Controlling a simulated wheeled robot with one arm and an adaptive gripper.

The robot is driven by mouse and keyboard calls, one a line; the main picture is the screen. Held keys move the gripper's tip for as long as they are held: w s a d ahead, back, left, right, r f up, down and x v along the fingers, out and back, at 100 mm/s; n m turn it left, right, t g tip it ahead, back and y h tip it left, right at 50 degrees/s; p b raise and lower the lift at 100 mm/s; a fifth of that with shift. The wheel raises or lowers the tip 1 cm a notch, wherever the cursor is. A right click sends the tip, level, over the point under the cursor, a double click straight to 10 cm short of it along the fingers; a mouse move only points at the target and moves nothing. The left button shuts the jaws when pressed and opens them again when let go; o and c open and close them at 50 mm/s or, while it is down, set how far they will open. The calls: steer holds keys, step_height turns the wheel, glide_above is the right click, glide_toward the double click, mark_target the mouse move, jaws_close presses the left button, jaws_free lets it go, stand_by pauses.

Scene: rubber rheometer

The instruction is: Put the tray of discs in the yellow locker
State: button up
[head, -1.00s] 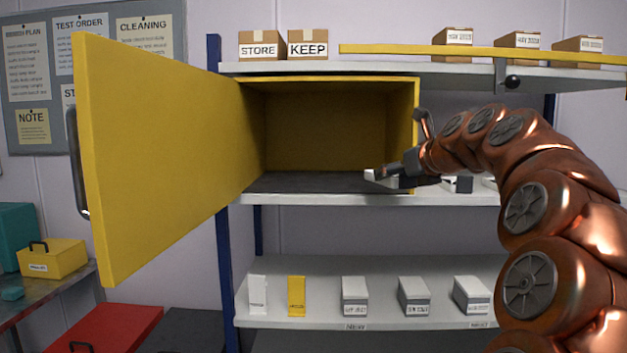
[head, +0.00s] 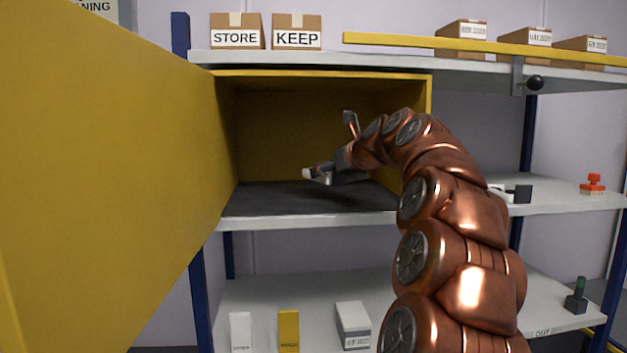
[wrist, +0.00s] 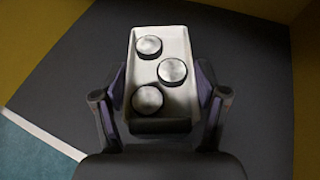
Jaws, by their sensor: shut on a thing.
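The yellow locker (head: 424,92) stands on the shelf with its door (head: 110,180) swung wide open to the left. My gripper (head: 325,174) is inside the locker's opening, above its dark floor (head: 260,198). In the wrist view my gripper (wrist: 162,105) is shut on the sides of a white tray (wrist: 186,52). The tray holds three round silver-topped discs (wrist: 172,71). In the head view only a small pale end of the tray (head: 309,174) shows; the rest is hidden by my gripper. I cannot tell whether the tray touches the floor.
Boxes marked STORE (head: 236,38) and KEEP (head: 297,38) sit on the shelf above. A yellow bar (head: 480,47) runs along that shelf's front. The lower shelf (head: 270,300) holds small boxes. The locker floor around the tray looks bare.

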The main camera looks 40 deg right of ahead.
steer(key=p, duration=0.2)
glide_above(315, 191)
steer(key=shift+s+a+f, duration=0.2)
steer(key=shift+s+f, duration=0.2)
steer(key=shift+w+d, duration=0.1)
steer(key=shift+w, duration=0.25)
steer(key=shift+f+p, duration=0.35)
steer(key=shift+f, duration=1.5)
steer(key=o, duration=1.2)
steer(key=shift+f, duration=0.1)
steer(key=shift+o, duration=0.2)
steer(key=shift+s, duration=0.1)
steer(key=b+v, duration=0.2)
steer(key=v, duration=1)
steer(key=shift+b, duration=0.4)
